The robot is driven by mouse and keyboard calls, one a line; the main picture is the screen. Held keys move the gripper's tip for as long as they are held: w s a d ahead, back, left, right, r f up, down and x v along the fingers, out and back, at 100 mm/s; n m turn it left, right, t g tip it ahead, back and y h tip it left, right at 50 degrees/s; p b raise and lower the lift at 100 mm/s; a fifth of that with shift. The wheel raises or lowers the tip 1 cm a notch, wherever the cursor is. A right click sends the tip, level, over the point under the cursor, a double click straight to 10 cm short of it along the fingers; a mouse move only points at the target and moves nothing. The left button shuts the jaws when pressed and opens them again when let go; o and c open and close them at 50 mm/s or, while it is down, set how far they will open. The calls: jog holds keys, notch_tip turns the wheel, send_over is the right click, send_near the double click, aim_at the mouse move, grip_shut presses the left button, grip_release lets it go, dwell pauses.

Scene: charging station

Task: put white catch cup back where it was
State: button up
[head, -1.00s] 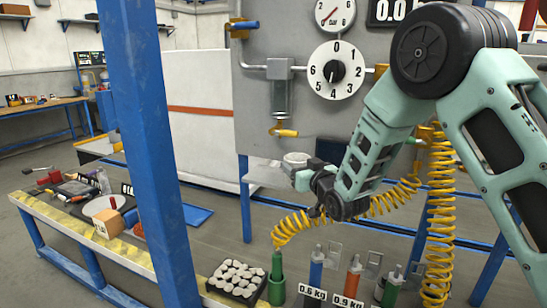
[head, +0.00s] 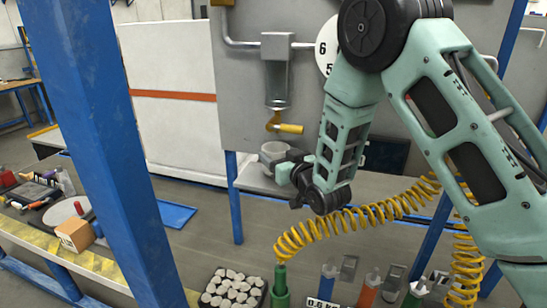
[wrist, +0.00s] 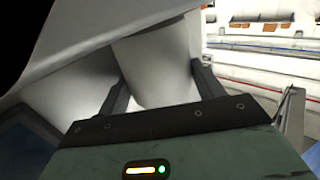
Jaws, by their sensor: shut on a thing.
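The white catch cup (head: 271,153) is at the far edge of the grey shelf (head: 252,182), below the glass tube with the yellow-handled valve (head: 286,128). My gripper (head: 284,168) is at the cup's near right side. In the wrist view, my gripper's dark fingers (wrist: 160,88) stand on both sides of the pale cup (wrist: 153,70) and are shut on it. Whether the cup's base touches the shelf cannot be told. My gripper hides part of the cup in the head view.
A blue post (head: 95,130) stands at the left. A coiled yellow hose (head: 345,218) runs under my arm. A black tray of white pieces (head: 233,290) and a green bottle (head: 281,285) are in front. A yellow-edged bench (head: 60,250) is at the left.

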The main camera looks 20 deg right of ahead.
jog(key=shift+f, duration=0.6)
jog(key=o, duration=0.7)
